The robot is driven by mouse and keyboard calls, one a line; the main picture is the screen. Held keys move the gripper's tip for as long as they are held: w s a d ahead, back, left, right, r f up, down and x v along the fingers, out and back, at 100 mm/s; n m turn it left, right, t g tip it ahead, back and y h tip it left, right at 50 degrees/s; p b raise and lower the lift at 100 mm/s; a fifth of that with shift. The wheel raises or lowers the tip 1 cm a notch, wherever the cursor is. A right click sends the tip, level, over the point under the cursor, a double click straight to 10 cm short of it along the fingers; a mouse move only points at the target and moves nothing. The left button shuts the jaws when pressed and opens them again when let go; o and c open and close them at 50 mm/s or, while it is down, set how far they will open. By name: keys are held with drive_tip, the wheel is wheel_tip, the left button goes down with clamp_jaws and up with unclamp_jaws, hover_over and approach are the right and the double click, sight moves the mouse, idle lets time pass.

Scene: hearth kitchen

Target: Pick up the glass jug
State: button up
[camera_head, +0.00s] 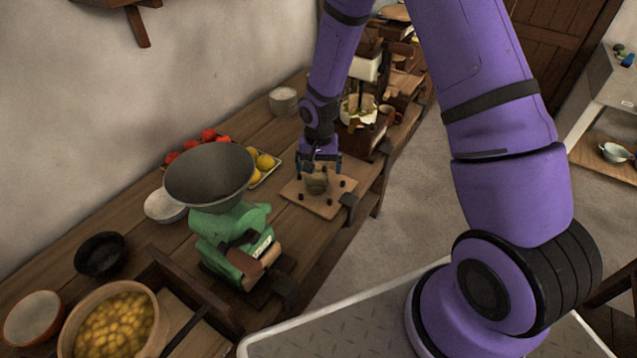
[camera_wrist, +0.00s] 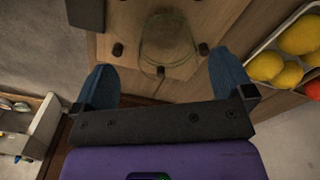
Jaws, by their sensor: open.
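The glass jug (camera_head: 317,184) stands on a wooden board (camera_head: 327,208) with dark pegs, on the long wooden counter. It is see-through and looks greenish-brown. In the wrist view the jug (camera_wrist: 168,38) is at the top middle, beyond and between the lines of the two blue fingers. My gripper (camera_head: 319,164) is open, close to the jug in the head view and partly covering its top. In the wrist view my gripper (camera_wrist: 163,75) has nothing between its fingers. I cannot tell whether either finger touches the jug.
A green scale with a dark pan (camera_head: 210,175) stands left of the board. A tray of lemons (camera_head: 264,161) and red tomatoes (camera_head: 190,145) lie behind it. A white-topped machine (camera_head: 366,68) stands farther along the counter. A bowl of yellow pieces (camera_head: 115,322) is nearer.

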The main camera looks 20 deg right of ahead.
sight(316, 180)
drive_tip(key=shift+w+a+f, duration=0.1)
drive_tip(key=shift+a+f, duration=0.1)
drive_tip(key=shift+f, duration=1.25)
drive_tip(key=shift+w+a+f, duration=0.1)
drive_tip(key=shift+a+f, duration=0.05)
drive_tip(key=shift+f, duration=1.25)
drive_tip(key=c, duration=1.1)
drive_tip(key=shift+r, duration=0.1)
